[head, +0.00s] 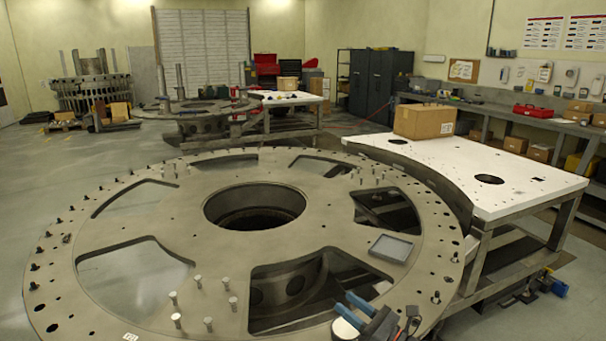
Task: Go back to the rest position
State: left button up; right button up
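The large round grey turret plate (150,215) fills the middle of the head view, with a round central hole, wide cut-outs and small holes and studs around its rim. My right gripper (351,304) shows at the bottom edge, over the near right part of the plate. Its blue and dark fingers lie close together, and I cannot tell whether they are apart or shut. I see nothing clearly held between them. My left gripper is not in view.
A small grey tray (391,248) lies on the plate's right side. A white table (470,180) with a cardboard box (424,121) stands to the right, close to the plate. A workbench (500,112) runs along the right wall. Open floor (25,190) lies to the left.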

jog(key=s+d+f+m+t+h, duration=0.1)
jog(key=s+d+f+m+h, duration=0.4)
jog(key=m+h, duration=0.7)
jog(key=s+d+f+m+t+h, duration=0.1)
jog(key=s+d+f+m+h, duration=0.35)
jog(key=m, duration=1.35)
jog(key=s+f+m+g, duration=0.6)
jog(key=s+f, duration=0.1)
jog(key=s, duration=0.4)
jog(key=s+f+m+g, duration=0.6)
jog(key=s+f, duration=0.1)
jog(key=s, duration=0.4)
jog(key=s+a+f+x, duration=0.1)
jog(key=s+x, duration=0.2)
jog(key=x, duration=0.9)
jog(key=s+f+x, duration=0.1)
jog(key=s+x, duration=0.1)
jog(key=x, duration=1.1)
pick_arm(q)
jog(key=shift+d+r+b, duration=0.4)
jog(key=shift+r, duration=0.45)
pick_arm(e)
jog(key=s+f, duration=0.4)
jog(key=f, duration=0.7)
jog(key=s+a+f+g, duration=0.1)
jog(key=s+f, duration=0.3)
jog(key=f, duration=0.8)
jog(key=shift+s+f+g+y, duration=0.15)
jog(key=shift+s+g+y, duration=0.2)
jog(key=shift+y, duration=0.1)
